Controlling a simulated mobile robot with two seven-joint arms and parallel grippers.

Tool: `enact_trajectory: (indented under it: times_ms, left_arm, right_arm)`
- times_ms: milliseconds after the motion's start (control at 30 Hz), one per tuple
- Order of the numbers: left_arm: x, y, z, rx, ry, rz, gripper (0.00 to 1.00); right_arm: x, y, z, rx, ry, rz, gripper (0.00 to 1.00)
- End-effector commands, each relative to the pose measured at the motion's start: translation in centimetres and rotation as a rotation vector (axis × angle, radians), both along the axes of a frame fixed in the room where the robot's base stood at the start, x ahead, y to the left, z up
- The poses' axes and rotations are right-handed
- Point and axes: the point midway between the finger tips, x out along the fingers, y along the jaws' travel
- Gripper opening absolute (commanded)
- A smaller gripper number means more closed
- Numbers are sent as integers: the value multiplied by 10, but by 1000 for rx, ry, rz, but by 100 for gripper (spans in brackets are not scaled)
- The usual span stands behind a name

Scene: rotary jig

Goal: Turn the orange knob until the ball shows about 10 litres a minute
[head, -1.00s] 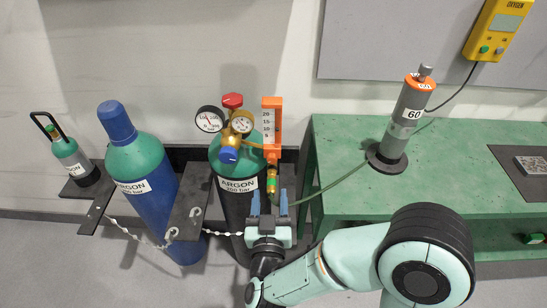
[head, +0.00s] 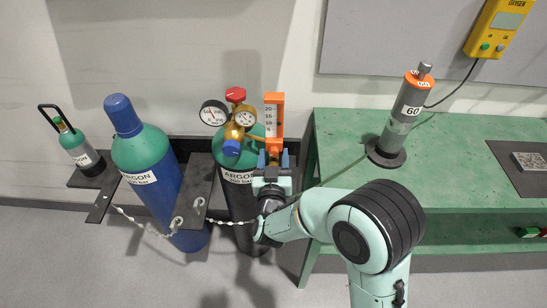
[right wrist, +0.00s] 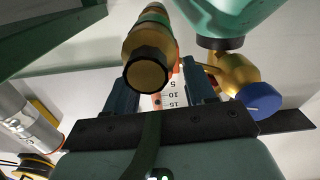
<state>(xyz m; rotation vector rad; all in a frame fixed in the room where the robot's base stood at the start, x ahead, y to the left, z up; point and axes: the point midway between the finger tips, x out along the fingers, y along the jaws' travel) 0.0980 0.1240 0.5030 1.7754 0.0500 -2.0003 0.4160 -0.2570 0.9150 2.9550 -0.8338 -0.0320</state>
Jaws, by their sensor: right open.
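The orange-framed flowmeter (head: 280,122) stands upright beside the regulator on the black argon cylinder. Its white scale (head: 268,117) also shows upside down in the right wrist view (right wrist: 170,92), with 5, 10 and 15 readable. I cannot read the ball's height. An orange part (head: 274,145) at the flowmeter's foot shows just above my fingers; I cannot tell whether it is the knob. My right gripper (head: 273,160) is open below it. In the wrist view its blue fingers (right wrist: 163,95) stand either side of a brass fitting (right wrist: 147,65); contact is unclear. My left gripper is not in view.
The regulator has two gauges (head: 214,113), a red cap (head: 235,94) and a blue knob (head: 231,148) close left of my gripper. A blue argon cylinder (head: 168,185) stands chained further left. A green bench (head: 440,140) with a grey cylinder (head: 405,115) is at right.

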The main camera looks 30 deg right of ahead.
Motion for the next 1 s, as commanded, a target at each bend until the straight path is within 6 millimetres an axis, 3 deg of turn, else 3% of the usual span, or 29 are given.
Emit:
enact_trajectory:
  times_ms: [33, 67, 200, 233, 600, 867, 900, 967, 1000]
  left_arm:
    - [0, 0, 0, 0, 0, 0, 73]
    - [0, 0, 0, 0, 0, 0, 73]
    - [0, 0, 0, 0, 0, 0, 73]
    - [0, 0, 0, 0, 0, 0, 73]
    - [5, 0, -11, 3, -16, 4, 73]
    - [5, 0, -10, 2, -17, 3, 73]
    - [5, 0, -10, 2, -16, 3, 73]
    - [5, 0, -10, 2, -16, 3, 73]
    - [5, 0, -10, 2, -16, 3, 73]
  right_arm:
    - [0, 0, 0, 0, 0, 0, 55]
    - [0, 0, 0, 0, 0, 0, 48]
    - [0, 0, 0, 0, 0, 0, 3]
    - [0, 0, 0, 0, 0, 0, 0]
    - [0, 0, -1, 172, -107, -1, 0]
    - [0, 1, 1, 180, -112, 1, 0]
    - [0, 1, 1, 179, -111, 1, 36]
    - [0, 1, 1, 179, -111, 1, 55]
    - [0, 1, 1, 179, -111, 1, 55]
